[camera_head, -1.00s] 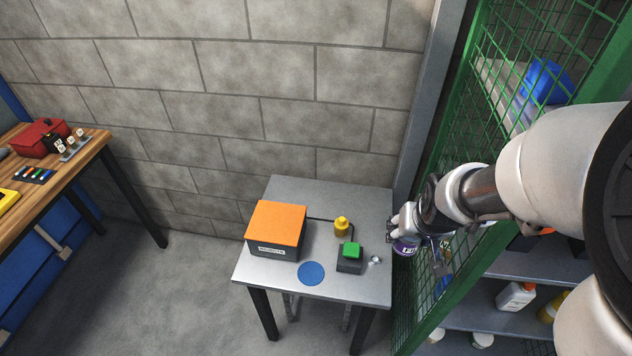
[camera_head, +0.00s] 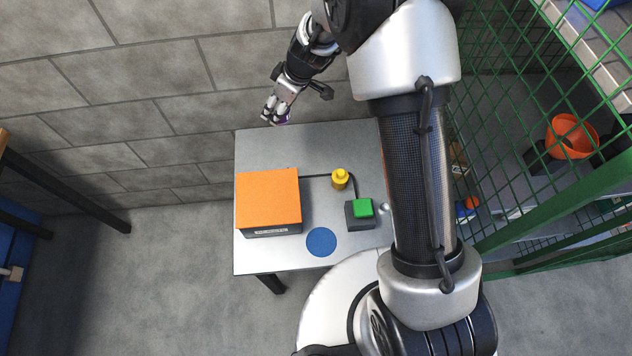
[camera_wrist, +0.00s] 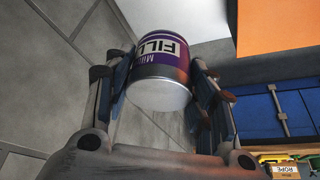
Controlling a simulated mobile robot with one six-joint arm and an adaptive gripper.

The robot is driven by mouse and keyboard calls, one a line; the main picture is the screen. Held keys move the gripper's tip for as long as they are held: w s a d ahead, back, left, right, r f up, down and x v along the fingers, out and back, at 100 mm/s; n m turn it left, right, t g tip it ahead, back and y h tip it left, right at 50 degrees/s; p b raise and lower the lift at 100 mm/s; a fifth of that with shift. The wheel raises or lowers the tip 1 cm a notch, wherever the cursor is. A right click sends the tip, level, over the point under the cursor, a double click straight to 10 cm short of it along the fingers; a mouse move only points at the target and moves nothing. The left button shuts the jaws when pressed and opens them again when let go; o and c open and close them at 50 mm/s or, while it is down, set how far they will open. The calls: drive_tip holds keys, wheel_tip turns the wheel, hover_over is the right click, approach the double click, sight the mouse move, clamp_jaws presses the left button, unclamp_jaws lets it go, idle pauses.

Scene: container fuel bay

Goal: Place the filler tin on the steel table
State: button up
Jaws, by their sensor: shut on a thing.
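The filler tin (camera_wrist: 160,68) is a purple and white can with a silver rim and the letters "FILL" on its label. In the wrist view it sits between the two fingers of my gripper (camera_wrist: 160,95), which is shut on it. In the head view my gripper (camera_head: 275,117) is over the back edge of the steel table, near the wall. Only a small purple bit of the tin (camera_head: 284,119) shows there. The steel table (camera_head: 330,258) is a grey metal top; its right part is hidden behind my arm. I cannot tell the tin's height above it.
On the table are an orange-topped box (camera_head: 268,198), a yellow weight-like object (camera_head: 340,179), a green block on a dark base (camera_head: 362,209) and a flat blue disc (camera_head: 321,242). The back-left table surface is bare. A green mesh cage (camera_head: 500,60) stands right.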

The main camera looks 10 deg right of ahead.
drive_tip(key=shift+w+a+f+n, duration=0.3)
drive_tip(key=shift+a+f+n, duration=0.2)
drive_tip(key=shift+a+f, duration=0.25)
drive_tip(key=shift+w+f+b, duration=0.1)
drive_tip(key=shift+f+b, duration=2.35)
drive_tip(key=shift+f, duration=7.05)
drive_tip(key=shift+f+b, duration=0.2)
drive_tip(key=shift+b, duration=0.1)
drive_tip(key=o, duration=1.2)
drive_tip(key=shift+r, duration=0.1)
drive_tip(key=p+v, duration=0.2)
drive_tip(key=v, duration=1)
drive_tip(key=shift+w+r, duration=0.15)
drive_tip(key=shift+r, duration=0.05)
